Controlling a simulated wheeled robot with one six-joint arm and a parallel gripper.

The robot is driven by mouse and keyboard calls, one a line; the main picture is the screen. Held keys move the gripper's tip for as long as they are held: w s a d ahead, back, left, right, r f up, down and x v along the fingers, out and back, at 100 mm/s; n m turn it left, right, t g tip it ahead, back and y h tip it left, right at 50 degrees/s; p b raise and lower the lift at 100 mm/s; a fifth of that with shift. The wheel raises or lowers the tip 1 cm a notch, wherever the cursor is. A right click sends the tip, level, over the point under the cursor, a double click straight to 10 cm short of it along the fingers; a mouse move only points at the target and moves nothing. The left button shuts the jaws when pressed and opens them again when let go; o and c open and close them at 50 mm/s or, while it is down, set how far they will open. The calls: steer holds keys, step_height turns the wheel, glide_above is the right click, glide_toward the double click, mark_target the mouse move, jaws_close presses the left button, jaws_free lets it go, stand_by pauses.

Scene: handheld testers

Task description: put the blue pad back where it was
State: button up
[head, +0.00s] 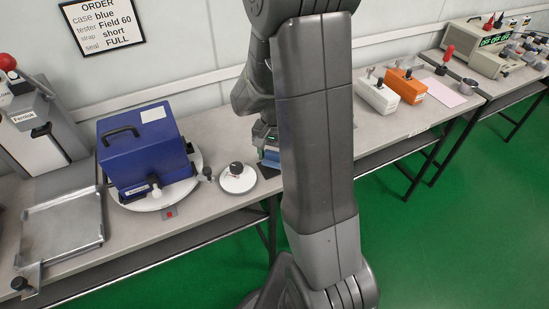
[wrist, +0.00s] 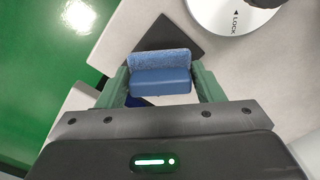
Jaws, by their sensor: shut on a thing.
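The blue pad (wrist: 160,72) is between the green fingers of my gripper (wrist: 160,84) in the wrist view. It has a fuzzy lighter-blue strip along one side and a smooth blue body. The gripper is shut on it. A dark flat square (wrist: 186,42) lies on the grey table beyond and partly under the pad in that view; I cannot tell the height between them. In the head view my gripper is mostly hidden behind my arm, and a bit of the blue pad (head: 270,157) shows beside it.
A white disc with a dark knob (head: 237,178), marked LOCK in the wrist view (wrist: 230,14), is close by. A blue case (head: 140,155) sits on a round white plate to the left. A metal tray (head: 62,232) lies farther left. The table's front edge is near.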

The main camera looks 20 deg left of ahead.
mark_target(274, 153)
steer(key=shift+f, duration=0.55)
steer(key=shift+f, duration=0.2)
steer(key=o, duration=0.9)
steer(key=shift+o, duration=0.2)
steer(key=shift+r, duration=0.1)
step_height(274, 153, up, 12)
steer(key=p, duration=0.1)
steer(key=shift+r, duration=0.15)
